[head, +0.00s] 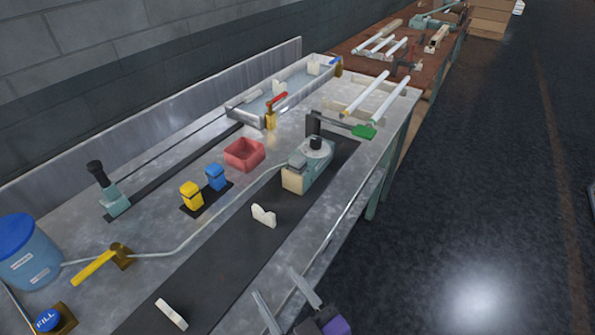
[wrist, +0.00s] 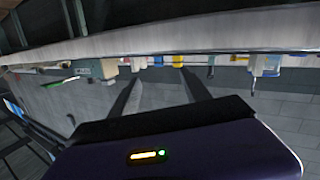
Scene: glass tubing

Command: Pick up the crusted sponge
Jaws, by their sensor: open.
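My gripper (head: 274,281) is open and empty at the lower middle of the head view, by the bench's front edge. Its two fingers also show spread in the wrist view (wrist: 162,80), with nothing between them. No thing is plainly a crusted sponge. A thin green strip (wrist: 60,81) shows at the left of the wrist view.
The metal bench (head: 210,240) carries a grey-green machine (head: 308,163), a red bin (head: 244,154), yellow (head: 191,195) and blue (head: 215,177) blocks, and a blue-lidded tub (head: 28,258). White tubes (head: 368,96) lie at its far end. The floor (head: 460,220) on the right is clear.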

